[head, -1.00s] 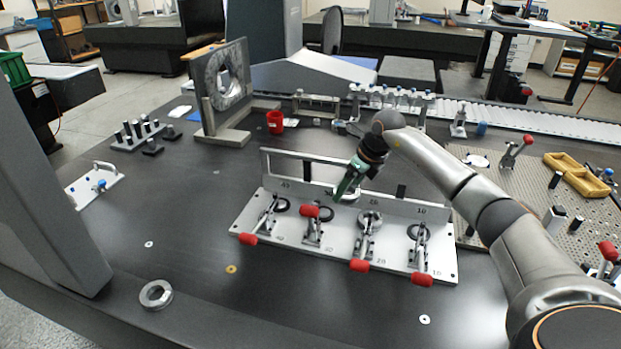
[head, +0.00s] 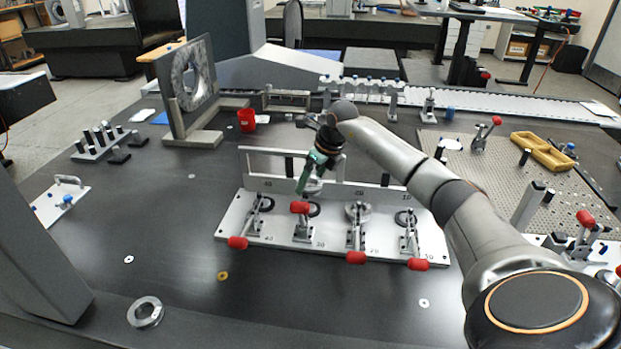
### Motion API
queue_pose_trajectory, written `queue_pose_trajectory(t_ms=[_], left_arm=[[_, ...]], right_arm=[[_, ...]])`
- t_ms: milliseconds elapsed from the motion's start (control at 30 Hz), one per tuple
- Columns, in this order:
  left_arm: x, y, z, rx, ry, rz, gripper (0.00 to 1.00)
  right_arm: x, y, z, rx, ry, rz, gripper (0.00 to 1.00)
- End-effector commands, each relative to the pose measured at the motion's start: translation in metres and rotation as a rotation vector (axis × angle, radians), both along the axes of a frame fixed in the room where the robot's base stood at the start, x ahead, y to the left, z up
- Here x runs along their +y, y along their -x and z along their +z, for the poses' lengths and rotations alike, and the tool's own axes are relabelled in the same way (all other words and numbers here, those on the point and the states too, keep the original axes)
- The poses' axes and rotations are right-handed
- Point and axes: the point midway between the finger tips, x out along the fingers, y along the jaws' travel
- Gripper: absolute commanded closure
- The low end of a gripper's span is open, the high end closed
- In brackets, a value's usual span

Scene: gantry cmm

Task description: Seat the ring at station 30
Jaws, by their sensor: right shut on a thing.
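The white fixture plate (head: 280,238) lies on the dark table with a row of clamps with red handles. Station 30 (head: 313,209) is second from the left, a dark round seat; its clamp's red handle (head: 300,207) stands up, while the other handles reach toward the front edge. My right gripper (head: 308,182) is shut on a silver ring (head: 315,187), largely hidden by the fingers. It holds it above and just behind station 30, apart from the seat as far as I can tell. A silver piece (head: 357,210) sits at station 20. My left gripper is out of view.
An upright rail (head: 345,158) runs behind the stations. A loose metal ring (head: 145,312) lies at the front left. A red cup (head: 247,120) and an upright plate with a large hole (head: 184,80) stand behind. The table left of the fixture is mostly clear.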

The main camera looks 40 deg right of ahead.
Motion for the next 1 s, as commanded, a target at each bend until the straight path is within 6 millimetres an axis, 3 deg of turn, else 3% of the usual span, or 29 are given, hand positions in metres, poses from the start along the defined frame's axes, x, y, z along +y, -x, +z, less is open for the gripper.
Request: queue_pose_trajectory(t_ms=[833,1000], left_arm=[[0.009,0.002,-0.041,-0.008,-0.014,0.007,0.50],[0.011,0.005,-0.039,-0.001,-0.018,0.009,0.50]], right_arm=[[0.000,0.000,-0.060,-0.003,0.000,0.000,1.00],[0.000,-0.001,-0.055,-0.003,0.000,0.000,1.00]])
